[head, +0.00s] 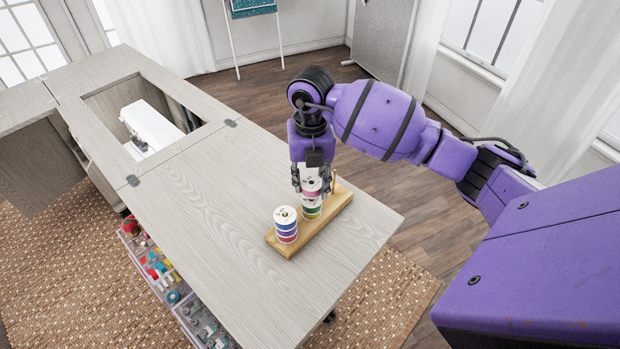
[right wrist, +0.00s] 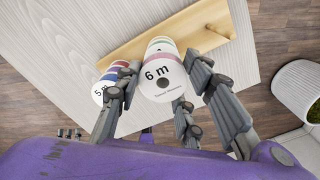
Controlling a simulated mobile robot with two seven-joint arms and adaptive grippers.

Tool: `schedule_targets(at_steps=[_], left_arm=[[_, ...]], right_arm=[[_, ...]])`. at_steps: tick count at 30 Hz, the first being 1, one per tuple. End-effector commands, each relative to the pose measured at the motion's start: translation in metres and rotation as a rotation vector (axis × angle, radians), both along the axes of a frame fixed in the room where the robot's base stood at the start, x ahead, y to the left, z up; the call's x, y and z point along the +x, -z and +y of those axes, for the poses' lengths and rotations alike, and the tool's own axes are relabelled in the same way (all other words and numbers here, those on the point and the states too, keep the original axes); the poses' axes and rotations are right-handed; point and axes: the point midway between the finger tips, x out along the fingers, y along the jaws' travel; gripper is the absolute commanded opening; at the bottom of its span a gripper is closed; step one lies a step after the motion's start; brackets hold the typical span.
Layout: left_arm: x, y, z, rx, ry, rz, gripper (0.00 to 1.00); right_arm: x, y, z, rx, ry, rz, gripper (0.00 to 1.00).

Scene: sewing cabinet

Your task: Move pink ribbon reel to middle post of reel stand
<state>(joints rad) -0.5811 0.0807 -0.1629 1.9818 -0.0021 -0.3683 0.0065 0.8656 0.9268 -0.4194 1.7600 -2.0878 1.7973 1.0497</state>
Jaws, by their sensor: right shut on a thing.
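The pink ribbon reel (head: 311,185) has a white top face, marked "6 m" in the right wrist view (right wrist: 163,83). My right gripper (head: 312,188) is shut on its sides, pointing down over the middle of the wooden reel stand (head: 290,247). My left gripper is not in view.
Red, blue and purple reels (head: 286,226) are stacked at the stand's near end, close to a finger. The far-end post (head: 333,179) is bare. The table top (head: 205,215) around the stand is clear. A white sewing machine (head: 150,127) sits in the cabinet opening.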

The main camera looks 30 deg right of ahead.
Motion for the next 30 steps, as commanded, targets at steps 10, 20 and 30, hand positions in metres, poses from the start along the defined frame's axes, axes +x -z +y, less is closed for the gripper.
schedule_targets(at_steps=[10, 20, 30], left_arm=[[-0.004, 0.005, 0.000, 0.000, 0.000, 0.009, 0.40], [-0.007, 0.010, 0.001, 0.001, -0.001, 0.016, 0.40], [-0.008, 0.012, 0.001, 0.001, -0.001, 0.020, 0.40]], right_arm=[[0.000, 0.010, 0.000, 0.000, 0.000, 0.000, 0.16], [0.000, 0.018, 0.000, -0.001, 0.000, 0.000, 0.16], [0.000, 0.022, 0.000, 0.000, 0.000, -0.001, 0.16]])
